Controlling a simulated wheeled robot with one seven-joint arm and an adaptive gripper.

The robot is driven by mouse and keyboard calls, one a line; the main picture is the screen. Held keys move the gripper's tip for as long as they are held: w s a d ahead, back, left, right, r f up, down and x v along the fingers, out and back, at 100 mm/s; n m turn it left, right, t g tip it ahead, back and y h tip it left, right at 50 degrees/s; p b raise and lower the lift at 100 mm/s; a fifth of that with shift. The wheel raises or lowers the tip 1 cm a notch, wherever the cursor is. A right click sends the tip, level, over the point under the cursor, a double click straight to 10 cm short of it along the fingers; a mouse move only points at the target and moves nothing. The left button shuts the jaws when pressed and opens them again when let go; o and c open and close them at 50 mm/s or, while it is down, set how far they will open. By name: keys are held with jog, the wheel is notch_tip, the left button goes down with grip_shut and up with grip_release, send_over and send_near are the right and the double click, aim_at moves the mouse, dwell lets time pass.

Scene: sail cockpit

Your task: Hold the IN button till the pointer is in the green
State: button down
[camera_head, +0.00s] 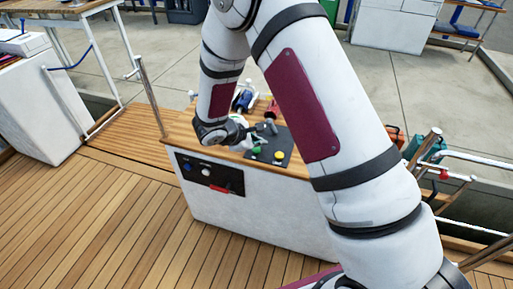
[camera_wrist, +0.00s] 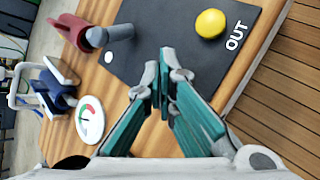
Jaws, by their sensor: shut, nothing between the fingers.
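The yellow button marked OUT (camera_wrist: 211,23) sits on a dark panel (camera_wrist: 140,35) in the wrist view. My gripper (camera_wrist: 165,85) is shut and empty, with its teal fingers over the panel below the yellow button. No IN button shows clearly in the wrist view; my fingers may hide it. In the head view a green spot (camera_head: 257,149) lies left of the yellow button (camera_head: 279,155); I cannot tell whether it is the button or my finger. Contact cannot be told. A round white gauge (camera_wrist: 90,119) has red and green sectors; its pointer is too small to read surely.
A grey cylinder with a maroon part (camera_wrist: 92,36) and a blue fitting (camera_wrist: 58,90) stand near the gauge. The console's front has a black panel (camera_head: 208,172) with knobs and a red handle (camera_head: 222,189). Wooden deck (camera_head: 110,220) lies open in front.

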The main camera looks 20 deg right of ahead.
aim_at(258, 150)
jog(key=shift+r, duration=0.2)
jog(key=shift+r+p, duration=1.4)
jog(key=shift+r, duration=1.1)
